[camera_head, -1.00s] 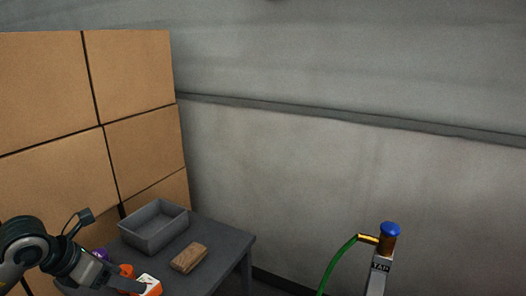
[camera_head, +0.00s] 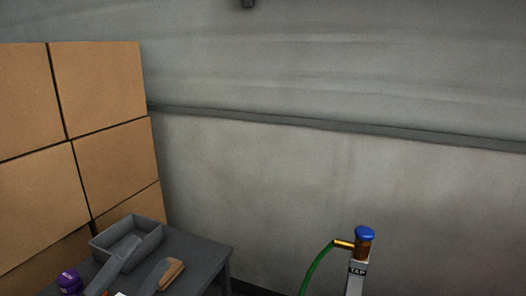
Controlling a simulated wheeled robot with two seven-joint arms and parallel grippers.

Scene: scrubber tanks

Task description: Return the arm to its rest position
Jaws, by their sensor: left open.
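My left gripper (camera_head: 136,272) is at the bottom left, over the grey table (camera_head: 205,262). The rest of the left arm is below the picture's edge. My right gripper is not in view.
A grey open tray (camera_head: 143,245) and a brown wooden block (camera_head: 174,272) are on the table. A purple-capped object (camera_head: 69,280) is at lower left. Stacked cardboard boxes (camera_head: 98,85) stand behind. A blue-topped tap post (camera_head: 364,246) with a green hose (camera_head: 316,266) stands right.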

